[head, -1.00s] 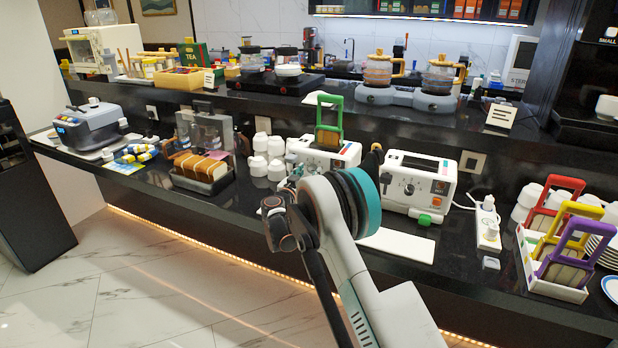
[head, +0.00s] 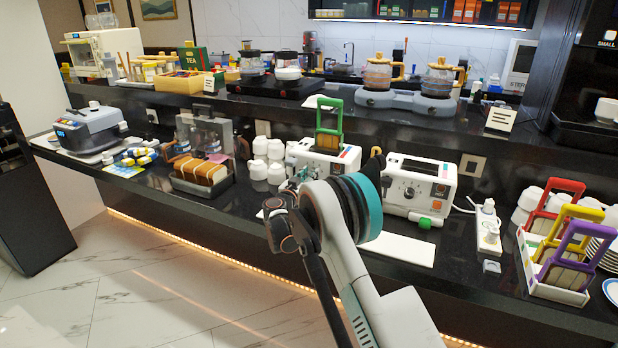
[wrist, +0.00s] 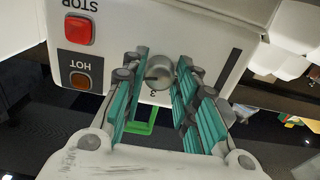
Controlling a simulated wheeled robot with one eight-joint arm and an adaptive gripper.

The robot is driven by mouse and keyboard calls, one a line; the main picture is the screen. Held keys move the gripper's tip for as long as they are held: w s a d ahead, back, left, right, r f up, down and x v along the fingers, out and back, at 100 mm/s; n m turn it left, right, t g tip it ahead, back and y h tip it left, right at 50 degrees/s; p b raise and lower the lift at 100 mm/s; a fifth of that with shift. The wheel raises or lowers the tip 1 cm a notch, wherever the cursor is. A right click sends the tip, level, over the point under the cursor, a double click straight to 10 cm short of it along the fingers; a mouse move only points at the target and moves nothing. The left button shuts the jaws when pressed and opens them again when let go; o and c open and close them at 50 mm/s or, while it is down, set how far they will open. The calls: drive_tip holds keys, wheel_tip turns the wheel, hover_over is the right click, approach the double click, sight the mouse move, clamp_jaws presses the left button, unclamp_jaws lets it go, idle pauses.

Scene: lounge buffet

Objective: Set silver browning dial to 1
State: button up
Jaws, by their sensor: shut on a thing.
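The silver browning dial (wrist: 158,73) is on the white front of a toaster (wrist: 120,30), seen upside down in the wrist view. My gripper (wrist: 160,78) has its teal fingers on both sides of the dial, shut on it. A printed 3 shows beside the dial; I cannot tell which number the dial points to. In the head view the left toaster (head: 325,157) has a green-handled rack (head: 329,117) in its top. My arm hides part of its front, and the fingers are mostly hidden there.
A red STOP button (wrist: 79,29) and an orange HOT button (wrist: 79,78) sit close to the fingers. A second white toaster (head: 428,180) with a black dial stands to the right. White cups (head: 268,158) and a bread tray (head: 201,178) stand to the left.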

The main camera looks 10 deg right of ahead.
drive_tip(key=shift+n, duration=0.3)
drive_tip(key=n+p, duration=0.1)
drive_tip(key=n, duration=2.6)
drive_tip(key=shift+s+r, duration=0.1)
drive_tip(key=shift+n, duration=2)
drive_tip(key=shift+c, duration=0.3)
